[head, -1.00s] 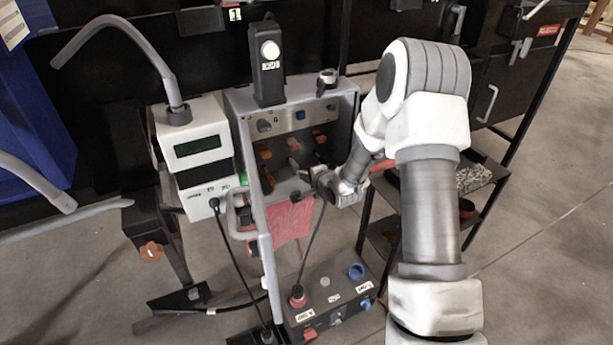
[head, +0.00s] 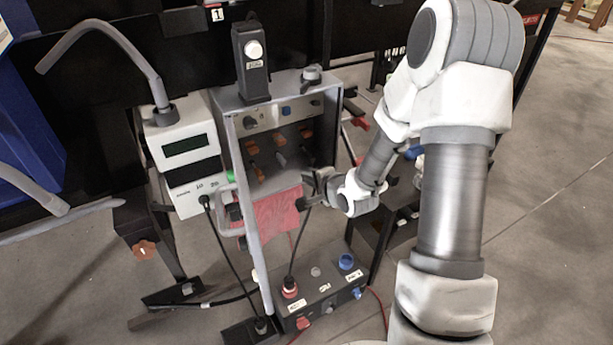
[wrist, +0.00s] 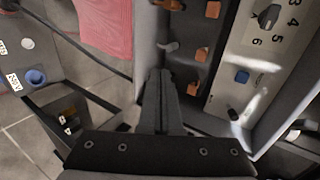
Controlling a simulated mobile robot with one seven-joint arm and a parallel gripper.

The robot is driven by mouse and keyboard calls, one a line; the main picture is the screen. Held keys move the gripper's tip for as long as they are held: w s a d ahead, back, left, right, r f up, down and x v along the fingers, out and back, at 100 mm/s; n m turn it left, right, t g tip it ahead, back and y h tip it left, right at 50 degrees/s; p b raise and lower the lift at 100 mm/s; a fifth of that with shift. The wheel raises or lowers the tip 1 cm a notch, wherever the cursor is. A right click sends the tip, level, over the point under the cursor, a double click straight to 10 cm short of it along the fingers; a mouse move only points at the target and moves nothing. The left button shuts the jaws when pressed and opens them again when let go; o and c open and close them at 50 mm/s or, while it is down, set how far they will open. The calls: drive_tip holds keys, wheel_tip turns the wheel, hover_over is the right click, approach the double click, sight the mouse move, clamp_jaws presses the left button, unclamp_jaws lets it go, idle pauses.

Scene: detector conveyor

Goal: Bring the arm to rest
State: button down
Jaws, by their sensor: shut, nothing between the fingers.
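My gripper (head: 314,188) is in front of the grey-framed control panel (head: 228,150), near its lower right side. In the wrist view my gripper (wrist: 160,75) has its two dark fingers together, with nothing between them. The panel's orange switches (wrist: 202,54) lie beyond and to the right of the fingertips there. I cannot tell whether the fingers touch the panel. My arm (head: 450,200) reaches up from the lower right, bends at a high elbow and comes down to the panel.
A white meter box (head: 187,155) with a dark display stands left of the panel. A red cloth (head: 270,215) hangs below the switches. A dark socket box (head: 325,290) with a black cable sits on the floor. Open grey floor (head: 540,230) lies to the right.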

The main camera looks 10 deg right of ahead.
drive_tip(key=s+d+r+n+g+h, duration=0.1)
drive_tip(key=s+r+n+g+h, duration=0.1)
drive_tip(key=s+r+n, duration=0.45)
drive_tip(key=s+d+r+n+g+h, duration=0.15)
drive_tip(key=s+r, duration=0.25)
drive_tip(key=r, duration=0.5)
drive_tip(key=s+a+r+n+g, duration=0.15)
drive_tip(key=s+r+n, duration=0.25)
drive_tip(key=s, duration=0.6)
drive_tip(key=s+a+r+n+g, duration=0.1)
drive_tip(key=s+a+r+n, duration=0.15)
drive_tip(key=s, duration=0.65)
wheel_tip(320, 180, up, 15)
drive_tip(key=p, duration=1.4)
drive_tip(key=shift+s+d, duration=0.15)
drive_tip(key=shift+d, duration=0.15)
drive_tip(key=shift+f+n, duration=0.2)
drive_tip(key=shift+n, duration=0.05)
